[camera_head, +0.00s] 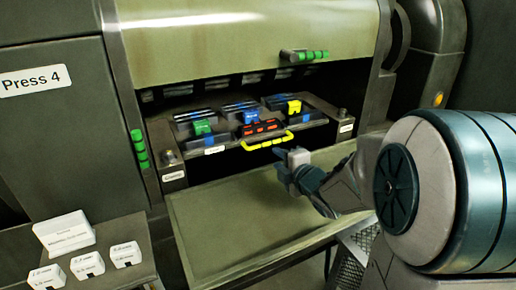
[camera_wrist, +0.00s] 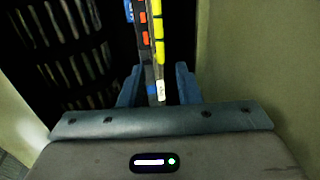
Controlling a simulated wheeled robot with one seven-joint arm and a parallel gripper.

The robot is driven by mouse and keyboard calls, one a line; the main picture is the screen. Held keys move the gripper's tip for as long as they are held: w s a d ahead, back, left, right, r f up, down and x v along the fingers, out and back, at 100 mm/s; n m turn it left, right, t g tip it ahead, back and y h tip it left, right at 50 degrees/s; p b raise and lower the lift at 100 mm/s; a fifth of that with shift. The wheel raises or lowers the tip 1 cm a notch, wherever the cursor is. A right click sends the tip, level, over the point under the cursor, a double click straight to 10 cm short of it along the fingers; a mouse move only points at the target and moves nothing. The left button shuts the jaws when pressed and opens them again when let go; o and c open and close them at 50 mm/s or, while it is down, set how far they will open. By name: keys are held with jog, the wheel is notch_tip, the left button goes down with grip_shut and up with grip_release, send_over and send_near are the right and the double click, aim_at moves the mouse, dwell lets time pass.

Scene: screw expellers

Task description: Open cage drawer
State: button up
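The cage drawer (camera_head: 230,146) sits inside the press opening, with a yellow bar handle (camera_head: 268,143) on its front and a black part with red marks (camera_head: 262,128) just behind. The drawer looks pushed in. My gripper (camera_head: 281,157) is just to the lower right of the yellow handle, apparently a little short of it. In the wrist view my gripper (camera_wrist: 160,72) is open, fingers spread left and right. The yellow handle (camera_wrist: 160,38) shows ahead, between the finger lines. Whether it touches a finger, I cannot tell.
Green, blue and yellow blocks (camera_head: 203,127) stand on the drawer. A raised cover (camera_head: 240,40) with green handles hangs above. A flat tray (camera_head: 240,220) lies below in front. Small labelled white boxes (camera_head: 85,265) stand on a side shelf at lower left.

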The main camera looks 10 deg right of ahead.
aim_at(260, 146)
jog(key=p+x, duration=0.1)
jog(key=x, duration=1.1)
jog(key=shift+w+a, duration=0.1)
jog(key=shift+w, duration=0.25)
grip_shut()
